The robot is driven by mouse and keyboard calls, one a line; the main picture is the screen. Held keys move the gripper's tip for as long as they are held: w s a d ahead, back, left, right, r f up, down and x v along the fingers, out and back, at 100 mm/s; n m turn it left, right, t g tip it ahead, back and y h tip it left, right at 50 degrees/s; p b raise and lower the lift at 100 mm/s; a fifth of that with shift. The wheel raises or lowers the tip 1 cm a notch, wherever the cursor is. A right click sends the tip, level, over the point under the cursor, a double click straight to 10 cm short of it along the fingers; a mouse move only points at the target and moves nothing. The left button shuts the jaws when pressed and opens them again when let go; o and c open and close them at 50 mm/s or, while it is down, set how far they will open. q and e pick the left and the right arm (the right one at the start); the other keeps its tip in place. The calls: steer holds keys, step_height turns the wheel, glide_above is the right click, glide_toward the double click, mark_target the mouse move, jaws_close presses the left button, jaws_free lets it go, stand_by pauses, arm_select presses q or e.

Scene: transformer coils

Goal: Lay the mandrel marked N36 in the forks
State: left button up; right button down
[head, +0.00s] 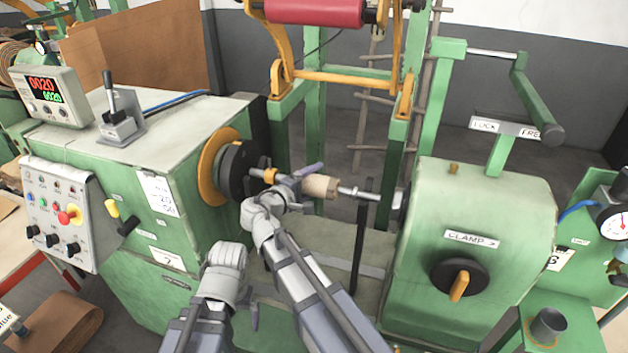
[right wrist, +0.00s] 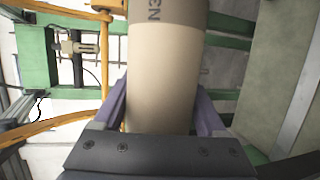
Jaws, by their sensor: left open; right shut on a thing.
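A tan cylindrical mandrel (head: 320,187) is between the headstock spindle and the tailstock in the head view. I cannot tell for certain which parts are the forks.
The green headstock (head: 185,170) with its black and orange faceplate (head: 218,165) stands at left. The tailstock (head: 480,215), labelled CLAMP, stands at right with its rod (head: 362,193) toward the mandrel. A red roll (head: 315,11) hangs above. A dark upright bar (head: 362,240) stands between them.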

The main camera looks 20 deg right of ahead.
arm_select(q)
steer(key=shift+f, duration=0.2)
arm_select(e)
steer(key=shift+f, duration=0.25)
jaws_free()
steer(key=shift+s, duration=0.1)
